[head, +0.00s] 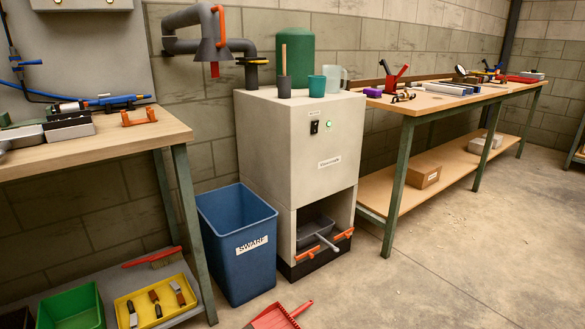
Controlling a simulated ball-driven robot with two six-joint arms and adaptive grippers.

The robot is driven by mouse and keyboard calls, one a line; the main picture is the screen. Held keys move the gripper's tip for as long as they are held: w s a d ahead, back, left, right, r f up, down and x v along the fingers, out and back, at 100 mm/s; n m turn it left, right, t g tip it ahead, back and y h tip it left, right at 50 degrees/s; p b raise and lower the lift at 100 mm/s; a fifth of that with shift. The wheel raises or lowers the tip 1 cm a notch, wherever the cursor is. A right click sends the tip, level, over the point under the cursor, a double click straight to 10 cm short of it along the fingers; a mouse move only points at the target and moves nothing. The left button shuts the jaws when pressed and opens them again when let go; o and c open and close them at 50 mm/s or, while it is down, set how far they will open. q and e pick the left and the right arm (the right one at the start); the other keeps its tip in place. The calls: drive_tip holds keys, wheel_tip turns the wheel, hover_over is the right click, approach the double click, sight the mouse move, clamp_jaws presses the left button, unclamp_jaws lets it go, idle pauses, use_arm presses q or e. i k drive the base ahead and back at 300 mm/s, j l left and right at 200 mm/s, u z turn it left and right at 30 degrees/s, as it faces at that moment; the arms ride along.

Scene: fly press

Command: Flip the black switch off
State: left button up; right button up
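The black switch (314,127) is a small rocker on the front face of a grey cabinet (285,160), in the upper part of the head view. Neither of my grippers is in the head view.
A blue SWARF bin (238,285) stands left of the cabinet. A red dustpan (278,316) lies on the floor in front. Wooden benches stand at left (90,147) and right (420,104). Cups and a jug (336,78) stand on the cabinet. Floor at right is clear.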

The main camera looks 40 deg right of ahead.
sight(314, 123)
drive_tip(key=z, duration=1.3)
